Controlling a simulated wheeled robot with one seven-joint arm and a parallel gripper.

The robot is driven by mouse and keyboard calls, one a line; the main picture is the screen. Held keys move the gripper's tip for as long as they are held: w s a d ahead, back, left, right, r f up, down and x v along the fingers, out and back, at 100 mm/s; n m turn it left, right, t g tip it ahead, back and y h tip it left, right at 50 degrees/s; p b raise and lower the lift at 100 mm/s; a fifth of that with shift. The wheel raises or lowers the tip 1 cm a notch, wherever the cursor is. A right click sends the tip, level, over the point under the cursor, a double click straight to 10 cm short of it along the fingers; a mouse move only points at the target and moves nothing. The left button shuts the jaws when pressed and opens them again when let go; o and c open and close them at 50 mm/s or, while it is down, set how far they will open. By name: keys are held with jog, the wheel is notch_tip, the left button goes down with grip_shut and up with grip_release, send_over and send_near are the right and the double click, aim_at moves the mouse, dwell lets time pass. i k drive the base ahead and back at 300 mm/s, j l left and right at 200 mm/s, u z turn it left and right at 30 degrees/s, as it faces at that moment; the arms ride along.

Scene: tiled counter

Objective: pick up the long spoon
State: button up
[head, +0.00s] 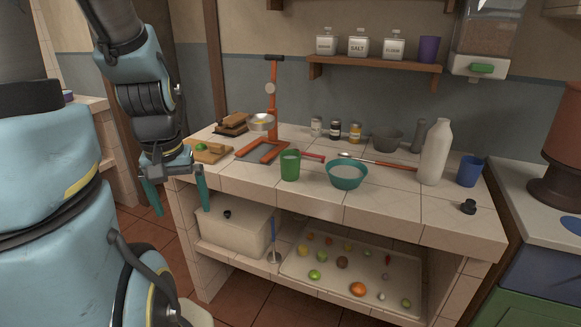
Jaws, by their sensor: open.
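A long spoon (385,162) with a thin reddish-brown handle and a small pale bowl lies flat on the tiled counter (395,207). It lies behind the teal bowl (346,183), with its handle running right toward the white bottle. My gripper (179,203) hangs with its two teal fingers pointing down, open and empty. It is in front of the counter's left end, well to the left of the spoon and apart from it.
A green cup (290,166), white bottle (435,152) and blue cup (470,171) stand on the counter. An orange stand (273,105) rises at the back left. Several jars (335,130) and a grey bowl (387,140) stand behind the spoon. The front right counter is mostly clear.

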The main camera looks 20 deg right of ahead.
aim_at(343, 155)
jog(key=i+l, duration=0.1)
jog(key=l, duration=0.35)
jog(key=i+l, duration=0.1)
jog(key=l, duration=0.35)
jog(key=i+l+u, duration=0.1)
jog(key=l, duration=0.8)
jog(key=i, duration=0.05)
